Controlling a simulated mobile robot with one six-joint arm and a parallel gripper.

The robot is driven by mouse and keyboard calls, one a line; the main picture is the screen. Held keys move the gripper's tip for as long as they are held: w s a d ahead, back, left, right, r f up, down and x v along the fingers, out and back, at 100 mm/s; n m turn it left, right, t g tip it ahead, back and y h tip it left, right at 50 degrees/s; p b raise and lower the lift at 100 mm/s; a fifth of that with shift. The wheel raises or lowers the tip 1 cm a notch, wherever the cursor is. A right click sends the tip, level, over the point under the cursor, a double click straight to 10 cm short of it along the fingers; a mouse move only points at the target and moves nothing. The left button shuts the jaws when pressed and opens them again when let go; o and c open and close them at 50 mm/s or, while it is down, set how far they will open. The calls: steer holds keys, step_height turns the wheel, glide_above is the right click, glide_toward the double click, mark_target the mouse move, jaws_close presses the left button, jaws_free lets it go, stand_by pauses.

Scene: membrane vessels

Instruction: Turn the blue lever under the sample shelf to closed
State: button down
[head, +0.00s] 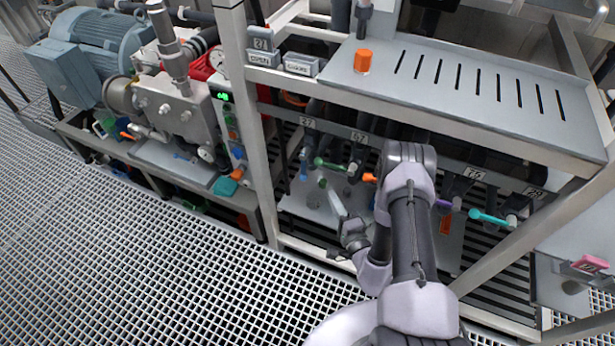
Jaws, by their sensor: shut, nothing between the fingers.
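The sample shelf (445,105) is the slotted grey shelf at upper right. The small blue lever (304,164) hangs below the rail under it, near the tag 27 (308,123), at the left end of the row. It appears to point downward and is partly in shadow. My gripper (325,187) reaches up and left under the rail, a little below and right of the blue lever. Its narrow fingers look shut and empty. A gap seems to show between the fingertips and the lever; contact in depth cannot be told.
A green lever (328,165), an orange lever (370,178), a purple lever (446,204) and a turquoise lever (488,217) share the row. A frame post (255,130) stands left. An orange-capped jar (363,61) stands on the shelf. Open grating (150,270) lies front left.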

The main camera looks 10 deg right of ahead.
mark_target(303, 167)
steer(key=w+a+b, duration=0.2)
steer(key=w+a, duration=0.2)
steer(key=w, duration=0.5)
steer(key=shift+w+a, duration=0.2)
steer(key=shift+a, duration=0.15)
